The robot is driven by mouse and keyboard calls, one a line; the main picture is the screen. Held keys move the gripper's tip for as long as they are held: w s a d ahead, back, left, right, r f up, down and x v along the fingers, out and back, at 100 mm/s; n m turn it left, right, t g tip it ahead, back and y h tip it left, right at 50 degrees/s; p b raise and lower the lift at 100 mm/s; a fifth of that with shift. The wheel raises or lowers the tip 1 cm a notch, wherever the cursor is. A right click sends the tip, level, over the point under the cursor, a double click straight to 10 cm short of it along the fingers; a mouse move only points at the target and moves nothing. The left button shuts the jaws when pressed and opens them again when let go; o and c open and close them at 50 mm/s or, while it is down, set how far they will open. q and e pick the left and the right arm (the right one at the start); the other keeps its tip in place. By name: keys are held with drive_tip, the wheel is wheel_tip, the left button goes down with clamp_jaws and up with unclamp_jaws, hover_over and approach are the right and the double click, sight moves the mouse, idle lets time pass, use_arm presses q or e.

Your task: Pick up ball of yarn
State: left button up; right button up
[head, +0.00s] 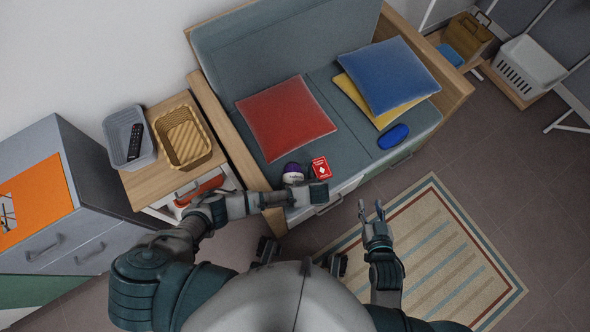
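A small rounded purple-and-white thing (293,172) lies on the front left of the sofa seat; it looks like the ball of yarn, but it is too small to be sure. My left gripper (312,194) is at the sofa's front edge, just below this thing in the picture. Its fingers are hard to make out, and I cannot tell whether they touch anything. My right gripper (371,209) is open and empty over the striped rug, with its fingers apart.
A red card box (321,168) lies right beside the purple thing. The blue-grey sofa (345,135) also bears a red cushion (286,117), a blue cushion (388,75), a yellow cushion (362,98) and a blue case (393,136). A side table holds a wicker basket (207,153) and grey tray (115,128).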

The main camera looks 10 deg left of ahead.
use_arm(q)
drive_tip(key=b+x, duration=0.1)
drive_tip(key=x, duration=0.2)
drive_tip(key=shift+s+a+f, duration=0.1)
drive_tip(key=shift+a+f, duration=0.05)
drive_tip(key=shift+a, duration=0.25)
drive_tip(key=shift+c, duration=0.8)
drive_tip(key=shift+d, duration=0.3)
drive_tip(key=c, duration=0.9)
drive_tip(key=shift+a, duration=0.1)
use_arm(e)
drive_tip(key=r+t, duration=0.1)
drive_tip(key=w+a+r+t, duration=0.1)
drive_tip(key=w+r+t+y, duration=0.1)
drive_tip(key=shift+w+a+r, duration=0.2)
drive_tip(key=shift+a+r, duration=0.05)
drive_tip(key=shift+a, duration=0.05)
